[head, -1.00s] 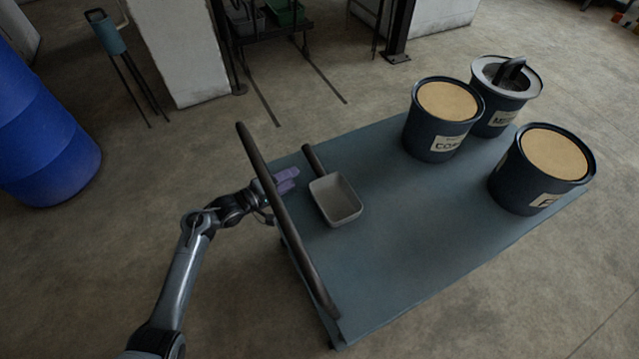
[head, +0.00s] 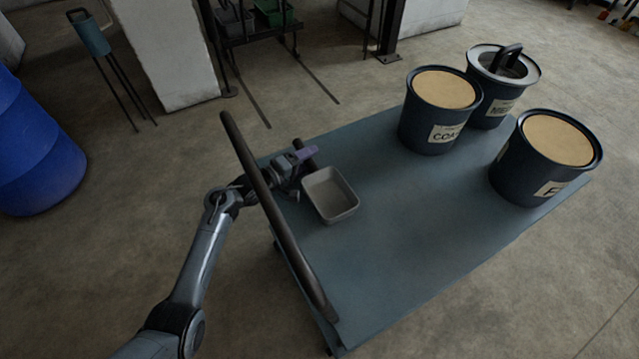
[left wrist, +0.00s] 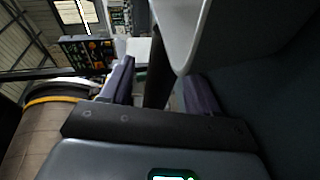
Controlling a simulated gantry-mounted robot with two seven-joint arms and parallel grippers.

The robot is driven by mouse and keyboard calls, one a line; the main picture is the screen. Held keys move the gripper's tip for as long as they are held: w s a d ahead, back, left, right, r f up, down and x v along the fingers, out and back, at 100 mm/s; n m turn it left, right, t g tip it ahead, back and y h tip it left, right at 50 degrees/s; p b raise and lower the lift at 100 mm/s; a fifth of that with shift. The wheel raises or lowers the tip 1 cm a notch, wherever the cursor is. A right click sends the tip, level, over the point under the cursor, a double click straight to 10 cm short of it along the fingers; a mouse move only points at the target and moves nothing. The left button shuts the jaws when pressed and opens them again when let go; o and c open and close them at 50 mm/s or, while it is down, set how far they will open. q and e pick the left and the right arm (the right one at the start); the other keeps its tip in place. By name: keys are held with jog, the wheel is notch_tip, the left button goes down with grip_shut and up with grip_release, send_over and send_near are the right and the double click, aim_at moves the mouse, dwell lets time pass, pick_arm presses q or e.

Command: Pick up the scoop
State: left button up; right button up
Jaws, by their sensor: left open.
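The scoop (head: 331,196) lies on the blue-grey cart top near its left end. It has a grey square pan and a dark handle that points to the far left. My left gripper (head: 303,160) is open at the scoop's handle, reaching past the cart's push bar. In the left wrist view the dark handle (left wrist: 157,75) runs between the two purple fingers (left wrist: 160,92), with the pale pan (left wrist: 180,30) above. I cannot tell whether the fingers touch the handle. My right gripper is in neither view.
The cart's dark push bar (head: 275,215) rises close to my left arm. The cart top (head: 400,235) is clear in the middle. A blue barrel (head: 35,150) stands on the floor at left.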

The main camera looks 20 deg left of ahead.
pick_arm(q)
jog(key=shift+w+d, duration=0.15)
jog(key=shift+w, duration=0.05)
jog(key=shift+c, duration=0.2)
grip_shut()
